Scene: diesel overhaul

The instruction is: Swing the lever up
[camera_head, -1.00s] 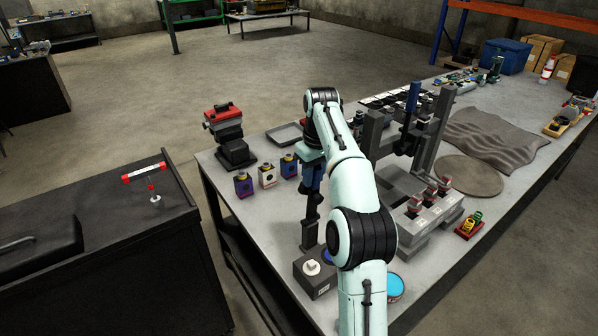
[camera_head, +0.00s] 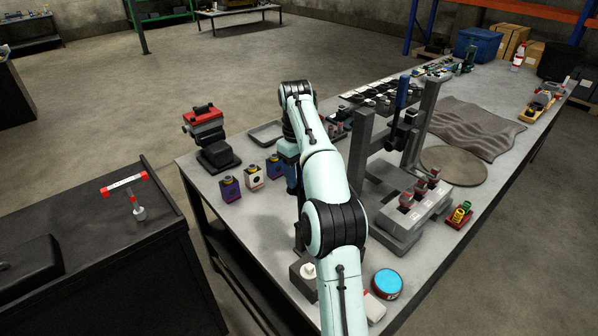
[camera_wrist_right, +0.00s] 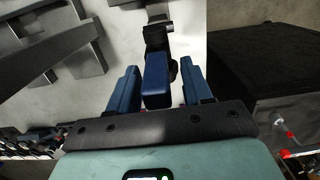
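My right gripper (camera_wrist_right: 160,78) is open in the right wrist view. Its blue fingers stand on either side of a blue handle end (camera_wrist_right: 157,82) on a dark stem, with a gap on both sides. In the head view my right arm hides most of this handle and its stem, above a dark box with a white knob (camera_head: 307,270). Another blue-handled lever (camera_head: 402,94) stands upright on the grey press frame (camera_head: 426,118), right of my arm. I cannot tell which one the task means. My left gripper is not in view.
Three small boxes (camera_head: 253,177) and a red-topped device (camera_head: 204,130) stand left of my arm on the bench. A fixture with red-topped parts (camera_head: 407,200) and a blue round tin (camera_head: 387,283) stand right of it. A black cabinet (camera_head: 90,240) is at left.

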